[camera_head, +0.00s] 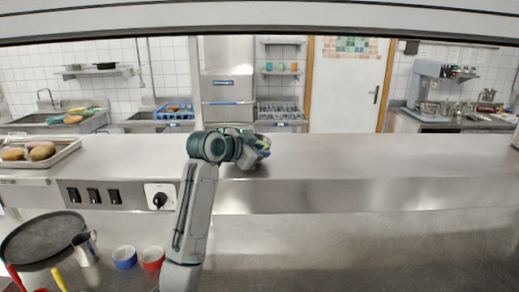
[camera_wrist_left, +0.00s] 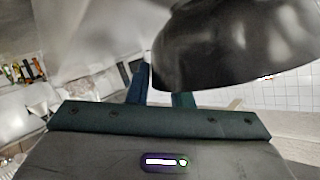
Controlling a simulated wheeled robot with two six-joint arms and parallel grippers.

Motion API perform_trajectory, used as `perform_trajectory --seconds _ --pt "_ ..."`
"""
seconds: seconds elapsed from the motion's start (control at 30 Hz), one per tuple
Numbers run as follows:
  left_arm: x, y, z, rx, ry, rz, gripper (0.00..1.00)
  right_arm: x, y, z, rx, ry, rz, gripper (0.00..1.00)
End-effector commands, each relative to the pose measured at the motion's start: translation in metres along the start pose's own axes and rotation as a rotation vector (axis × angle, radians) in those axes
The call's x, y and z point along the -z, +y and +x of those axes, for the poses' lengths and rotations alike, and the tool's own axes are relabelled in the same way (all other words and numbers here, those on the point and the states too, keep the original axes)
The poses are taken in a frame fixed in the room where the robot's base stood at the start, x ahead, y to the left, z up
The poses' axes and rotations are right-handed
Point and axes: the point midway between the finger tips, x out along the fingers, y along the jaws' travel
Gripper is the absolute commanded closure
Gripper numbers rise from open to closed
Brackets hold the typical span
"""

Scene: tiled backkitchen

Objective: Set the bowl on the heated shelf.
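The heated shelf (camera_head: 380,165) is the long steel shelf across the middle of the head view. My left gripper (camera_head: 255,148) is over its surface, just left of the middle. A dark, shiny bowl (camera_wrist_left: 240,45) fills the upper right of the left wrist view, tilted in that picture, with its edge at the fingers (camera_wrist_left: 160,92). The gripper looks shut on that edge; the contact is partly hidden. Whether the bowl touches the shelf cannot be told. My right gripper is not in view.
A tray of bread (camera_head: 68,147) stands at the shelf's left end. The shelf is clear to the right. On the lower counter (camera_head: 380,250) are a dark round pan (camera_head: 40,240), a metal jug (camera_head: 86,248), a blue ramekin (camera_head: 124,258) and a red ramekin (camera_head: 152,259).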

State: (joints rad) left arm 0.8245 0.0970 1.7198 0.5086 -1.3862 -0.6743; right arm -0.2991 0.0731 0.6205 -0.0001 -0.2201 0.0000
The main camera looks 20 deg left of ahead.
Motion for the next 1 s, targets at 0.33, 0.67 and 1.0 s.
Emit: perform_trajectory --seconds 0.33,0.67,1.0 --pt "0.000 0.000 -0.001 0.001 0.002 0.001 0.71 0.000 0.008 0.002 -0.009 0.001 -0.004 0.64" --pt "-0.005 0.001 -0.052 0.007 0.003 0.006 0.71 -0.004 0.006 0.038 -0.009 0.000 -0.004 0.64" --pt "-0.002 0.000 -0.111 0.003 0.002 0.002 0.71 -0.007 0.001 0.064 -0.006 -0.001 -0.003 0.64"
